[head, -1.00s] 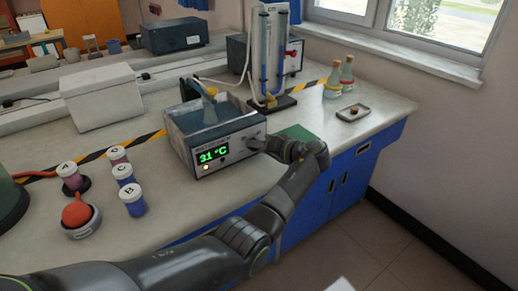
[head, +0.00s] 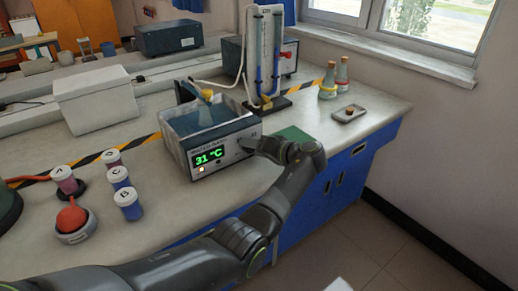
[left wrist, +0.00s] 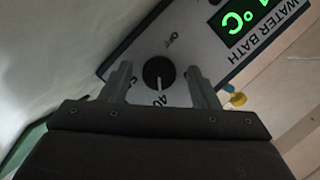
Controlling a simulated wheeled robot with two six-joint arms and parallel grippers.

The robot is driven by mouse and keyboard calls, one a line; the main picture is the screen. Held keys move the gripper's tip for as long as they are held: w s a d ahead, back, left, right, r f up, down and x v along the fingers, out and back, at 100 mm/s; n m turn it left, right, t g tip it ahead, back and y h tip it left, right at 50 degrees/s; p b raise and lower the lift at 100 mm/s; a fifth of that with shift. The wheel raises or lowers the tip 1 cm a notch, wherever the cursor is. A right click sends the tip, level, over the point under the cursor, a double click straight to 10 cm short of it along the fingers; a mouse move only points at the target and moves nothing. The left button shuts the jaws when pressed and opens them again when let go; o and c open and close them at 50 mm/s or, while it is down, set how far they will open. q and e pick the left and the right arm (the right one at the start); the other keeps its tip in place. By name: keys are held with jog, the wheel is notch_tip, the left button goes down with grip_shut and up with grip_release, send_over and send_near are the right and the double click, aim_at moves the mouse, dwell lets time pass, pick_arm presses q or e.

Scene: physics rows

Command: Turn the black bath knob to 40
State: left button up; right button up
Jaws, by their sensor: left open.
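The black bath knob (left wrist: 158,73) is on the front panel of the water bath (left wrist: 207,45), seen upside down in the left wrist view. Its white pointer line faces the printed 40. An OFF mark is on the other side. My left gripper (left wrist: 157,76) is open, with one finger on each side of the knob; I cannot tell whether they touch it. In the head view the water bath (head: 184,138) has a green display reading 31 °C. My left gripper (head: 245,147) is at the panel's right end and hides the knob there. My right gripper is not in view.
Capped vials (head: 128,203) and a round device with a red bulb (head: 72,220) stand left of the bath. A tube stand (head: 266,60) is behind it. Two bottles (head: 342,75) and a small tray (head: 349,114) are at the right. A green mat (head: 296,134) lies beside the bath.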

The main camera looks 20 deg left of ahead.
pick_arm(q)
jog(key=b+v, duration=1.7)
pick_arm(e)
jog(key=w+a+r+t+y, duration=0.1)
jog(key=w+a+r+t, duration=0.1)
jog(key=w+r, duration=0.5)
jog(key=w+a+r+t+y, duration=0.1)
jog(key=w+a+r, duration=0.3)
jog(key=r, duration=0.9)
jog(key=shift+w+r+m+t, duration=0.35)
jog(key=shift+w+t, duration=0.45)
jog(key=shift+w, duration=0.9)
pick_arm(q)
jog(key=shift+s+d, duration=0.1)
jog(key=shift+d, duration=0.1)
